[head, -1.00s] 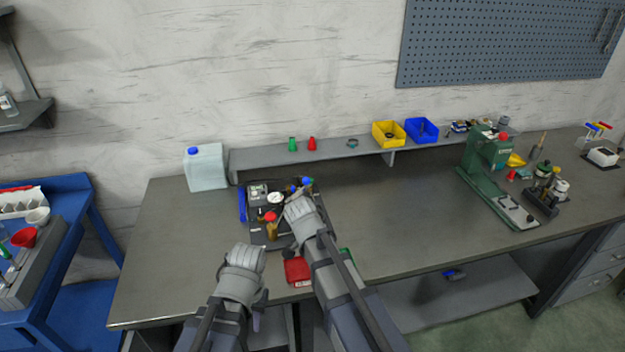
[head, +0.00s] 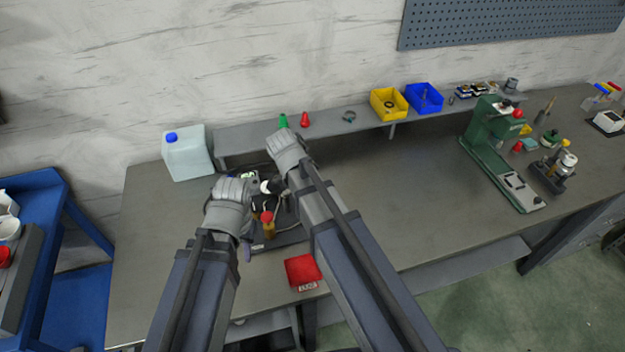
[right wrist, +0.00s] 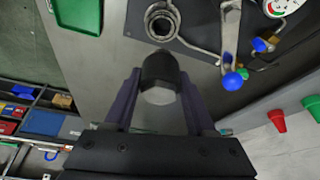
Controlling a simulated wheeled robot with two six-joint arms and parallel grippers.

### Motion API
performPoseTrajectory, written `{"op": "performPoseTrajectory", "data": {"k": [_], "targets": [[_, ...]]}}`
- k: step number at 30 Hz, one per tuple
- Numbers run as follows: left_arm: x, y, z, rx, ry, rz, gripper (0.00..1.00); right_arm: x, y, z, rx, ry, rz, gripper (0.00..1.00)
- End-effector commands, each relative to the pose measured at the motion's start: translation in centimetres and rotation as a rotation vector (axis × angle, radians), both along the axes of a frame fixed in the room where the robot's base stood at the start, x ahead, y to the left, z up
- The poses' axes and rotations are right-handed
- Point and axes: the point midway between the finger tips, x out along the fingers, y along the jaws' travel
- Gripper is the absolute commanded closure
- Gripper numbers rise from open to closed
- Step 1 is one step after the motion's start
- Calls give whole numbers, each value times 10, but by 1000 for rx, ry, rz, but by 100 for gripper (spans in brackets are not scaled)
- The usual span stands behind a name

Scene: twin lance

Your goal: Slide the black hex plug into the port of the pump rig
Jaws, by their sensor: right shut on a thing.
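The black hex plug (right wrist: 161,72) shows in the right wrist view, held between the purple fingers of my right gripper (right wrist: 160,84), which is shut on it. In the head view my right gripper (head: 283,148) is above the back of the pump rig and hides the plug. The pump rig's dark base (head: 282,239) lies on the bench, partly covered by my arms. In the wrist view, a round metal ring fitting (right wrist: 162,18) is just beyond the plug; I cannot tell whether they touch. My left gripper (head: 232,188) is over the rig's left side, its fingertips hidden.
A red box (head: 302,271) lies in front of the rig. A white jug (head: 187,153) stands at the back left. Green and red cones (head: 304,119) and yellow and blue bins (head: 424,98) stand on the shelf. The bench right of my right arm is clear up to the green press (head: 490,150).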

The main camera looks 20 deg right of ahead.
Motion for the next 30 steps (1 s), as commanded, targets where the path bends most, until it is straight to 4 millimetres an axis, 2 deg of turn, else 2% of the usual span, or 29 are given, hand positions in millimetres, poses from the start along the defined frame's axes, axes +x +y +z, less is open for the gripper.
{"op": "performPoseTrajectory", "data": {"k": [14, 30], "targets": [[0, 0, -9, 0, 0, 0, 73, 0, 0, -9, -1, 0, 0, 100], [0, 0, -54, 0, 0, 1, 73, 0, 0, -54, -1, 0, 0, 100]]}}
